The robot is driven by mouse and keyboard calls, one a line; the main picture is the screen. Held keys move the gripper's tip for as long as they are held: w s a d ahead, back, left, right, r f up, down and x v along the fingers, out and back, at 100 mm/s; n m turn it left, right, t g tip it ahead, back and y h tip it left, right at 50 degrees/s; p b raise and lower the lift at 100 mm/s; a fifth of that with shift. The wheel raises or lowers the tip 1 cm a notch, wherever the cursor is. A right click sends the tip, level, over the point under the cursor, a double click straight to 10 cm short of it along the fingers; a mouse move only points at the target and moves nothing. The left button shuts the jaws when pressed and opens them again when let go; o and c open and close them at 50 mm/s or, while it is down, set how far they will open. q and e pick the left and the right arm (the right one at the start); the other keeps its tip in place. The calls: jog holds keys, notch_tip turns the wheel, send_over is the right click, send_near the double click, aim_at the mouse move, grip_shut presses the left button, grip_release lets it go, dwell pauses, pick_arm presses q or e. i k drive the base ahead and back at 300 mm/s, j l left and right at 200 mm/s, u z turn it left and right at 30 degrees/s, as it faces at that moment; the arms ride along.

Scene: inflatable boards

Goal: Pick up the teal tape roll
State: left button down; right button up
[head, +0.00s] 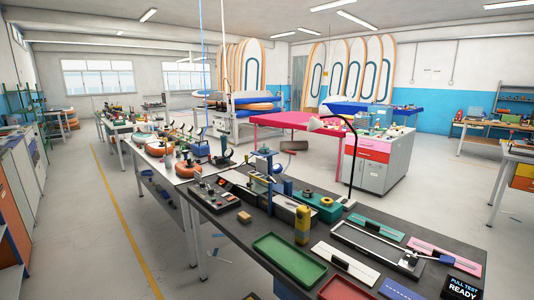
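I cannot make out a teal tape roll for certain in the head view. The nearest dark workbench (226,222) holds a teal-green block-like device (318,212) with a small yellowish ring on top, too small to identify. Orange ring-shaped items (186,170) sit on the white bench (181,180) farther back. Neither of my grippers shows in this view.
The near bench carries a green tray (287,262), a red tray (345,289), a yellow cylinder (302,225), a bent lamp (354,150) and a "PULL TEST READY" display (462,288). A pink table (300,121) stands behind. Floor on the left is mostly clear.

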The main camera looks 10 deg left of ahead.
aim_at(266, 150)
jog(key=i+j+z, duration=0.2)
jog(key=j, duration=0.9)
jog(key=i+j+z, duration=0.15)
jog(key=i+j, duration=0.15)
jog(key=j, duration=0.85)
jog(key=i+j+z, duration=0.2)
jog(key=j, duration=0.95)
jog(key=j+z, duration=0.2)
jog(key=j, duration=0.95)
